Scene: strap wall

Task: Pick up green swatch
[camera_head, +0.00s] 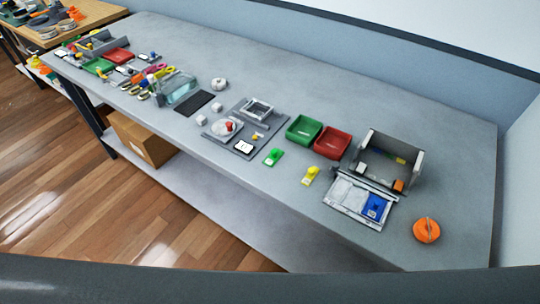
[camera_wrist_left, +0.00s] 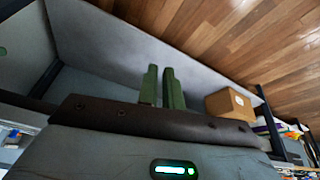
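The green swatch (camera_head: 273,157) lies flat on the long grey table (camera_head: 300,226), near its front edge. It looks like a small green tag with a pale patch. A yellow swatch (camera_head: 310,175) lies to its right. My left gripper (camera_wrist_left: 161,68) shows in the left wrist view as two green fingers with a narrow empty gap between them. It points toward the table's lower shelf and the floor, away from the swatch. Neither gripper shows in the head view. My right gripper is not in view.
Green (camera_head: 304,129) and red (camera_head: 332,143) trays stand behind the swatches. A grey board (camera_head: 240,134) is to their left, an open grey box (camera_head: 388,158) and orange round thing (camera_head: 426,230) to their right. A cardboard box (camera_head: 143,141) sits on the lower shelf.

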